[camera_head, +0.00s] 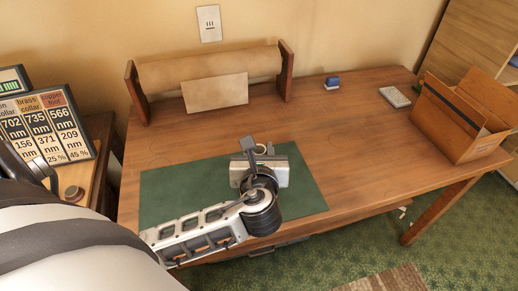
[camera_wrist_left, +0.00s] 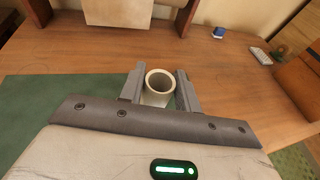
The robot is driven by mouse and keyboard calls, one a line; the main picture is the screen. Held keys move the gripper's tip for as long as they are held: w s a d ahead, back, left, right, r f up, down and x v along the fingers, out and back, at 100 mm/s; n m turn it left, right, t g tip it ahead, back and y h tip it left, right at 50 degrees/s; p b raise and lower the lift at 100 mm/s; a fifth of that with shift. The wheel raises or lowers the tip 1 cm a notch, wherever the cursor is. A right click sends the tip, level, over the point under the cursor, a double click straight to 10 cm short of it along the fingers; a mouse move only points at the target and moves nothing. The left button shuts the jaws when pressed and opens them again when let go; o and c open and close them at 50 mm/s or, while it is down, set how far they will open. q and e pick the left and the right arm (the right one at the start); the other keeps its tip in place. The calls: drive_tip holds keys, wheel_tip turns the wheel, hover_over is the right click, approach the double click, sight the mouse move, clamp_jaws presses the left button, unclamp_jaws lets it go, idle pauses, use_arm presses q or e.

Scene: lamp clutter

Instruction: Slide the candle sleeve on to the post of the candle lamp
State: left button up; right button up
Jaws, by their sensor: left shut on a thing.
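My left gripper (camera_head: 256,150) is above the green mat (camera_head: 175,190) on the wooden table, and its fingers also show in the wrist view (camera_wrist_left: 160,90). It is shut on a short, pale, hollow cylinder, the candle sleeve (camera_wrist_left: 156,99). The sleeve's open round end faces the wrist camera, with a finger on each side. In the head view the sleeve is mostly hidden by the gripper. I cannot make out the candle lamp or its post in either view. My right gripper is not in view.
A paper roll on a wooden holder (camera_head: 137,95) stands at the back, with a blank card (camera_head: 215,92) before it. A blue block (camera_head: 332,82), a grey pad (camera_head: 395,97) and an open cardboard box (camera_head: 455,125) are to the right. The table's middle right is clear.

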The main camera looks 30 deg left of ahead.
use_arm(q)
drive_tip(key=shift+f+b, duration=0.5)
drive_tip(key=shift+f, duration=0.75)
idle(2.9)
idle(0.8)
drive_tip(key=o, duration=0.5)
drive_tip(key=shift+r+p, duration=1.25)
drive_tip(key=shift+r, duration=3.05)
